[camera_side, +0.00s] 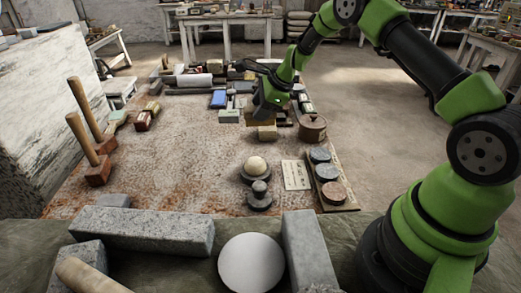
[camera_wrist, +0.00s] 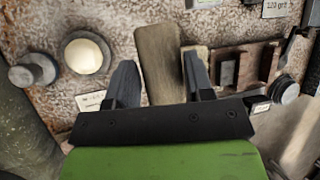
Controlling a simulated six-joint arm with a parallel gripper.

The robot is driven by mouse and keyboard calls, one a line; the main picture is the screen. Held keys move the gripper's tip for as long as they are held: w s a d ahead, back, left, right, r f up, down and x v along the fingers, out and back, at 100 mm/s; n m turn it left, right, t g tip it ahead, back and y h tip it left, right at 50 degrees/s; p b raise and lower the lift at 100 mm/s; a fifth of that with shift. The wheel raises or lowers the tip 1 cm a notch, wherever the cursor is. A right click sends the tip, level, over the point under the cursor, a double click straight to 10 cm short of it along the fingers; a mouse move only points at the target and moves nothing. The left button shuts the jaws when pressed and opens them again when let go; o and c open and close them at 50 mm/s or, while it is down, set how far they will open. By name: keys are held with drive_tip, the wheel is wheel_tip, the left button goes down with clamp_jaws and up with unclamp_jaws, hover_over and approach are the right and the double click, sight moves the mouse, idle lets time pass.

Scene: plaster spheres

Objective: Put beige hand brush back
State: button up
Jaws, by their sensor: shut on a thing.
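The beige hand brush (camera_wrist: 160,60) lies lengthwise between the two fingers of my gripper (camera_wrist: 160,84) in the wrist view. I cannot tell how far the brush is above the table. Its near end is hidden behind the gripper body in the wrist view.
A lidded brown pot (camera_side: 312,128) stands close on the right. Nearer are a pale ball on a dark ring (camera_side: 256,165), a dark knobbed weight (camera_side: 259,196), a card (camera_side: 296,175) and a board with round discs (camera_side: 327,172). Mallets (camera_side: 98,172) stand left. The table's middle (camera_side: 185,165) is clear.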

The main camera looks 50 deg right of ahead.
sight(261, 124)
wheel_tip(261, 124, down, 6)
drive_tip(key=shift+d+r, duration=0.1)
drive_tip(key=shift+r, duration=0.15)
drive_tip(key=shift+c, duration=1.4)
wheel_tip(261, 124, down, 4)
drive_tip(key=shift+f, duration=0.3)
drive_tip(key=shift+c, duration=0.3)
drive_tip(key=o, duration=1.3)
drive_tip(key=shift+r, duration=0.1)
